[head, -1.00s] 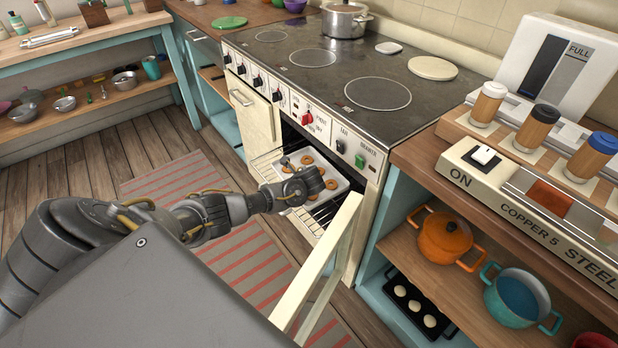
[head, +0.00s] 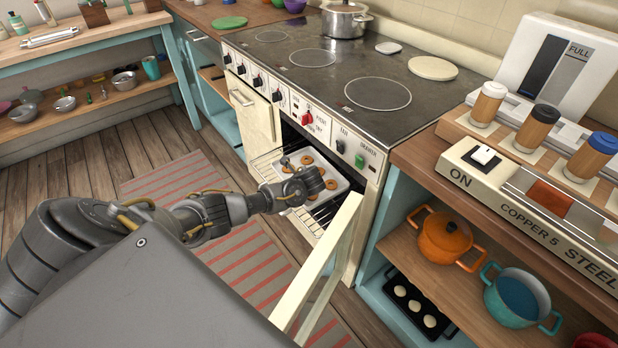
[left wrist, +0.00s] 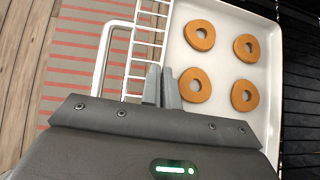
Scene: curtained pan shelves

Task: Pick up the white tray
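The white tray (head: 341,185) holds several ring-shaped orange-brown pastries and lies on the wire rack (head: 262,166) at the open oven. It also shows in the left wrist view (left wrist: 218,65), with the rings flat on it. My left gripper (head: 287,166) is at the tray's near-left side, its hand covering part of the tray. In the left wrist view its two fingers (left wrist: 161,86) are almost together, one on each side of the tray's rim, so they appear shut on it. My right gripper is not in view.
The open cream oven door (head: 318,265) stands to the right of my left arm. A stove top (head: 340,75) is above the oven. A striped rug (head: 185,185) covers open floor.

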